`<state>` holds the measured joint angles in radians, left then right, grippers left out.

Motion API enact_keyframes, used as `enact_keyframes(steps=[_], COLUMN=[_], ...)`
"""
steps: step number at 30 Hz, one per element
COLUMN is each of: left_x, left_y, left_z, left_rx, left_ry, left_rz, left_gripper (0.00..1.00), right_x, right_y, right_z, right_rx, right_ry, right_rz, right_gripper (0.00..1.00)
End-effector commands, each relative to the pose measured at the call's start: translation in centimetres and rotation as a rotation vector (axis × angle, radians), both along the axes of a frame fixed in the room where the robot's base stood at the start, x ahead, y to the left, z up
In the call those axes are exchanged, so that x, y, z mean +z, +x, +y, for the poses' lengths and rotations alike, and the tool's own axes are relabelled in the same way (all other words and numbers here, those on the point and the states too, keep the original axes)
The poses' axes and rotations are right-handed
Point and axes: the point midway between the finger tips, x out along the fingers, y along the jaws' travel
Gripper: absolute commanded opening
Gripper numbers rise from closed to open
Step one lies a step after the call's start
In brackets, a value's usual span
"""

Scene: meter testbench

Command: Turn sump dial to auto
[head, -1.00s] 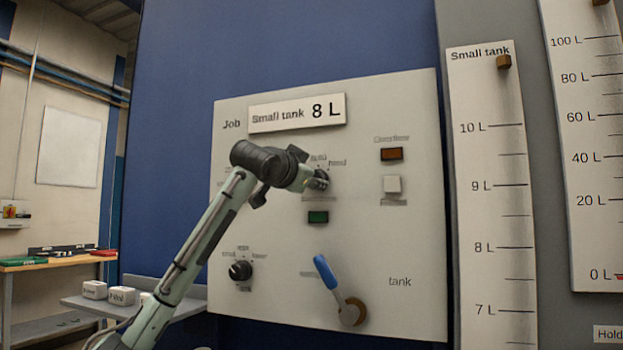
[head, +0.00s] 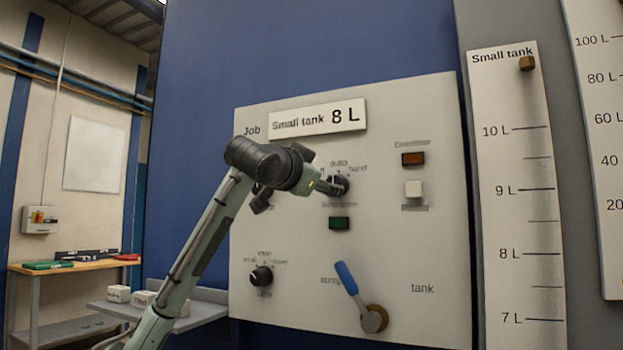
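The sump dial (head: 343,186) is a dark round knob on the pale control panel (head: 420,250), with small "auto" and "hand" labels above it. A label to its left is mostly hidden by my arm. My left gripper (head: 328,186) comes in from the left, with its fingertips at the dial's left side. It overlaps the dial in the picture; I cannot tell whether it touches or grips it. The dial's pointer direction is not clear. My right gripper is not in view.
Below are a green indicator (head: 339,223), a second black dial (head: 262,276) and a blue-handled lever (head: 347,278). A grey shelf (head: 208,312) with labelled blocks juts out at lower left.

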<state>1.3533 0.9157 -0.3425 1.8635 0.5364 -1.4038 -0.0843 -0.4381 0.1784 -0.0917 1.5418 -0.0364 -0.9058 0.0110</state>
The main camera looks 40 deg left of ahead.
Motion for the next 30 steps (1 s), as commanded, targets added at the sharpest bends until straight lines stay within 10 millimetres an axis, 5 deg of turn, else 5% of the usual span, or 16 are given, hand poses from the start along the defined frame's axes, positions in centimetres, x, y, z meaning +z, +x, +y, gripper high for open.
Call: enact_keyframes(steps=[10, 30], left_x=[0.0, -0.2], left_y=[-5.1, -5.3], left_z=[-1.3, -1.3], left_rx=[-0.001, -0.001], left_ry=[0.001, 0.002], left_rz=[0.001, 0.001], left_gripper=[0.56, 0.56], right_x=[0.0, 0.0], right_y=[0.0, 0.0], right_z=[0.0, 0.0], right_rx=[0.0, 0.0], right_ry=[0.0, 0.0], right_rz=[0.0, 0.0], right_gripper=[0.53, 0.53])
